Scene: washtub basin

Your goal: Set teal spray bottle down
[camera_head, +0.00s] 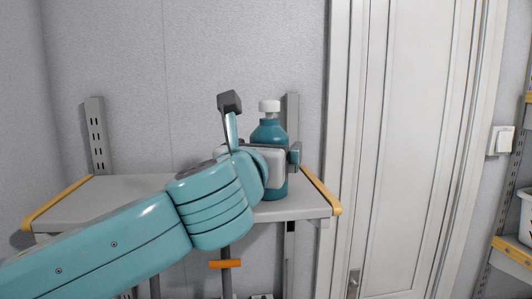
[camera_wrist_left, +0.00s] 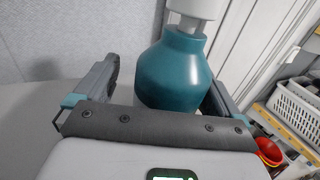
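The teal spray bottle (camera_head: 270,132) has a white cap and stands upright at the right part of the grey wall shelf (camera_head: 130,187); its base appears to rest on the shelf top. My left gripper (camera_wrist_left: 163,82) is around the bottle, with one finger on each side of it. In the left wrist view the bottle (camera_wrist_left: 172,72) sits between the fingers, with a clear gap to the left finger and the right finger close beside it. The gripper looks open. My wrist hides part of the bottle's lower body in the head view. My right gripper is not in view.
The shelf has yellow-orange side edges (camera_head: 321,191) and bare room left of the bottle. A white door (camera_head: 410,130) is to the right. A second rack with a white basket (camera_wrist_left: 298,108) and red and orange items (camera_wrist_left: 270,150) stands further right.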

